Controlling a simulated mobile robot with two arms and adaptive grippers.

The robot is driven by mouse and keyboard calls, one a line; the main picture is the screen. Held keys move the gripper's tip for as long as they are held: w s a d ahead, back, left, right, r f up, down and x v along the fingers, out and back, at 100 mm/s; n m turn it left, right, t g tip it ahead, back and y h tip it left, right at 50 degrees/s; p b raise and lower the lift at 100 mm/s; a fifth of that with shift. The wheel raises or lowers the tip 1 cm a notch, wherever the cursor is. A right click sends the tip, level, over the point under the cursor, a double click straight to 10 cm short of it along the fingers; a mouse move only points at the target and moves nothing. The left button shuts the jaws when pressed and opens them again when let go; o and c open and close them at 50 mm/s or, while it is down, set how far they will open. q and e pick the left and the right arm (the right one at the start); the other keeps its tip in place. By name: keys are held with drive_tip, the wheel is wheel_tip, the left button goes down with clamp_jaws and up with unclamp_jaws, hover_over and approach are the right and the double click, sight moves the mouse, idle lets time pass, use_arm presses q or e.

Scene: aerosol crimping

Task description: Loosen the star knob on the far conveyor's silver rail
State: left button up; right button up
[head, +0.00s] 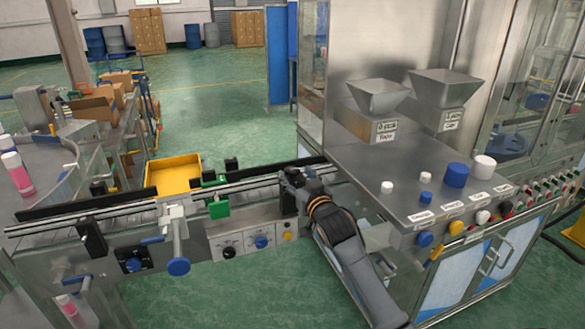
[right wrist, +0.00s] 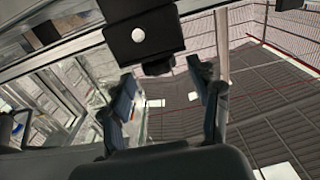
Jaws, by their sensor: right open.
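My right gripper (head: 293,178) reaches in from the lower right to the silver rail (head: 255,183) of the conveyor, near its right end beside the steel machine. In the right wrist view its two fingers (right wrist: 168,85) stand apart with a gap between them. A black block with a round light bolt (right wrist: 138,36) sits on the rail just beyond the fingers. A small dark knob-like part (right wrist: 158,67) shows under the block, in line with the gap; its star shape cannot be made out. In the head view the gripper hides this spot. My left gripper is not in view.
A green clamp (head: 217,205) and a white bracket with a blue knob (head: 178,266) sit left along the conveyor. A steel cabinet (head: 400,205) with hoppers, caps and buttons stands right. A yellow tray (head: 173,172) lies behind the conveyor. Green floor beyond is open.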

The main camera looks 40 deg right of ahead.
sight(295, 173)
drive_tip(key=shift+x, duration=1.7)
